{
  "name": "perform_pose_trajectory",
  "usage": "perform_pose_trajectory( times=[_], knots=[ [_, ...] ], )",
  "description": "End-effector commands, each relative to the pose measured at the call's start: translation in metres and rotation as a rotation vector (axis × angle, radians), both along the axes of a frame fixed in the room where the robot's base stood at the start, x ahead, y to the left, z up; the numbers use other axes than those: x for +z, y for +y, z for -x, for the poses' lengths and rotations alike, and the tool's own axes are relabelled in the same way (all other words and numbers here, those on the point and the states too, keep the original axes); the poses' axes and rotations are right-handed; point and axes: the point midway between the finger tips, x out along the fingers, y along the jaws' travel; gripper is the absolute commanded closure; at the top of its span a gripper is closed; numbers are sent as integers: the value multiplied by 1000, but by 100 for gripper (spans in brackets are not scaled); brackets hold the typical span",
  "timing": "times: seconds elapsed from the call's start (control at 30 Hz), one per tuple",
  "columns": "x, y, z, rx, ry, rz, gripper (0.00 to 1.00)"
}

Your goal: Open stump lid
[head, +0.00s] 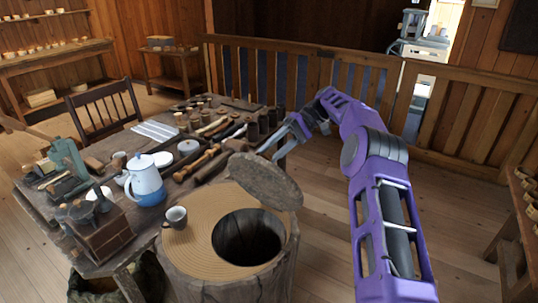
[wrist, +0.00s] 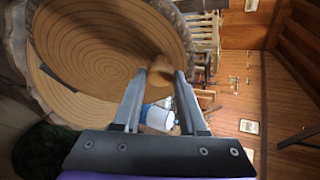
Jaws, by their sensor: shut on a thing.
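The stump (head: 185,255) stands at front centre, with a pale ringed top and a dark round opening. Its lid (head: 265,182), a grey-brown disc, is tilted up above the opening, over its far side. My gripper (head: 268,148) is at the lid's upper far edge, behind it from the head camera. In the wrist view my gripper (wrist: 164,74) is shut on a small brown part at the edge of the ringed lid (wrist: 100,42); the exact grip is partly blurred. The stump top (wrist: 62,92) shows beneath the lid.
A workbench (head: 160,205) close by on the left holds a blue-and-white pot (head: 146,182), turned spools and tools. A wooden railing (head: 300,75) runs behind.

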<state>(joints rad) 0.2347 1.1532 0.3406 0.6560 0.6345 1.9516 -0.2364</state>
Motion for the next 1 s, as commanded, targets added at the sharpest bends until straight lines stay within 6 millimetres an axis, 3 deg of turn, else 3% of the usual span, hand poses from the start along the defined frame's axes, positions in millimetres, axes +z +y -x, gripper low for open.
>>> perform_pose_trajectory(
  times=[0.73, 0.77, 0.9, 1.0],
  knots=[
    [0, -4, -6, 0, 26, -20, 100],
    [0, -4, -6, 0, 25, -19, 57],
    [0, -4, -6, 0, 25, -19, 31],
    [0, -4, -6, 0, 25, -19, 29]
  ],
)
